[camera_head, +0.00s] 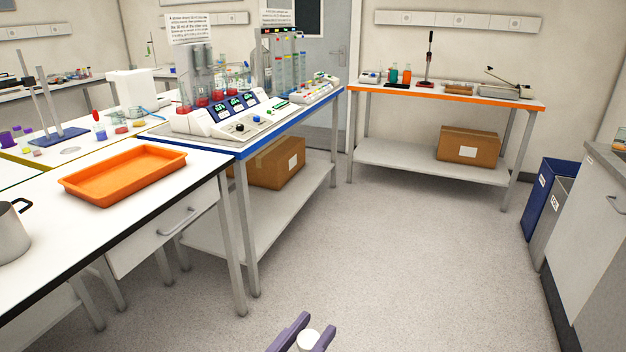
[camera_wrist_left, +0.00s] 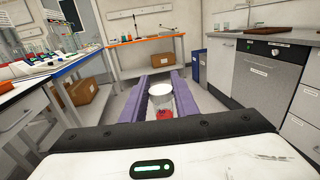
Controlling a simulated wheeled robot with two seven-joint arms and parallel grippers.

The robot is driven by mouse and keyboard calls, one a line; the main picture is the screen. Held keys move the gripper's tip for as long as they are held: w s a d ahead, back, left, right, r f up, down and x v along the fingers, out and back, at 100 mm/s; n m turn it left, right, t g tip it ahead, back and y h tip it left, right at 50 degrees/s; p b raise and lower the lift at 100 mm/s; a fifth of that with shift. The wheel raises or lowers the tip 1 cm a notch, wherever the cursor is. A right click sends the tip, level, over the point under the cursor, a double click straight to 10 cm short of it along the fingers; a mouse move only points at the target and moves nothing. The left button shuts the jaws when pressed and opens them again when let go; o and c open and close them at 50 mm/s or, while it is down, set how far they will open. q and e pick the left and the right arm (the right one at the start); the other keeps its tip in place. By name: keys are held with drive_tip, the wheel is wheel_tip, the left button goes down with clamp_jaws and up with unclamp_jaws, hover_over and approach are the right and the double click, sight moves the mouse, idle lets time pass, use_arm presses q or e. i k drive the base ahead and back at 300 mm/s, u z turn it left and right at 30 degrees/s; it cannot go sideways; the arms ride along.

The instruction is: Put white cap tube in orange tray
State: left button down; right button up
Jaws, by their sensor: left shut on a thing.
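The orange tray (camera_head: 125,172) lies flat and empty on the white bench at the left in the head view. My left gripper (camera_head: 303,335) shows at the bottom of the head view, over open floor, well to the right of the tray. It is shut on the white cap tube (camera_head: 308,340). Most of the tube's body is hidden. My right gripper is not in view.
The white bench (camera_head: 60,215) holds a metal pot (camera_head: 12,235) left of the tray. A blue-edged bench (camera_head: 215,150) with instruments stands behind it. Grey floor (camera_head: 400,240) is clear in the middle. Bins (camera_head: 545,195) and cabinets (camera_head: 590,230) line the right.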

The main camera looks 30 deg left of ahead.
sight(129, 176)
drive_tip(key=u, duration=0.25)
drive_tip(key=i, duration=1.75)
drive_tip(key=u, duration=1.8)
drive_tip(key=i, duration=0.8)
drive_tip(key=u, duration=0.75)
